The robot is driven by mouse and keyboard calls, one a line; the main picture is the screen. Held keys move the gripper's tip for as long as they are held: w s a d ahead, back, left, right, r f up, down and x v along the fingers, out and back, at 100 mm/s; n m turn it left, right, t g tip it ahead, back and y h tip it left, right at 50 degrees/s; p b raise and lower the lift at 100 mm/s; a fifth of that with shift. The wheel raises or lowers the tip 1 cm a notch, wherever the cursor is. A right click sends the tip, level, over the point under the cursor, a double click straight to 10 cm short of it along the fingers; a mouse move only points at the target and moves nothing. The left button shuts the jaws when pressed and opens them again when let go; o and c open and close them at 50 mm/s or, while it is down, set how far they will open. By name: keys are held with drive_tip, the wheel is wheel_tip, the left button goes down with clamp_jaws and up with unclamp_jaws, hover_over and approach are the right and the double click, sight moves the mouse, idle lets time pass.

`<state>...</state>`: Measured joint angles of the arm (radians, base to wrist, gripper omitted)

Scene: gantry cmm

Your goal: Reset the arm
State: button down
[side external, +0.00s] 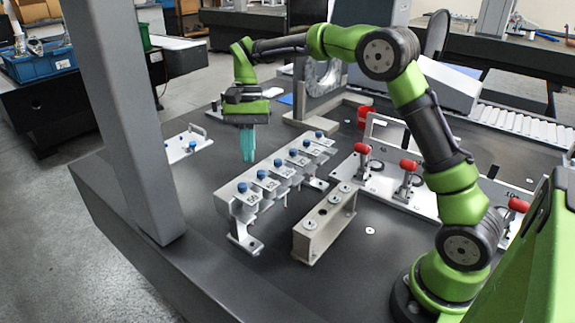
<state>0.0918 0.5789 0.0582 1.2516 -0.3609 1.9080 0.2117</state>
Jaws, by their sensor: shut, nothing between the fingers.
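My gripper (248,143) hangs from my green arm with its teal fingers pointing down. Its fingers are together with nothing visible between them. It is above the dark table (215,205), just left of the far part of a grey rack (262,205). The rack holds several blue-capped pieces in a row. I cannot tell exactly how high the fingertips are above the table.
A beige block (325,222) with round fittings stands right of the rack. A white plate with red-handled clamps (408,172) lies further right. A small white plate (188,142) is at the left. A grey column (125,120) rises at the left front.

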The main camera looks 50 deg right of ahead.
drive_tip(key=v, duration=0.8)
drive_tip(key=s+a+f+n+t+h, duration=0.1)
drive_tip(key=s+n+t, duration=0.5)
drive_tip(key=s, duration=1.7)
drive_tip(key=shift+s+a+f+t, duration=0.25)
drive_tip(key=shift+a+f+t, duration=0.4)
drive_tip(key=shift+t, duration=1.35)
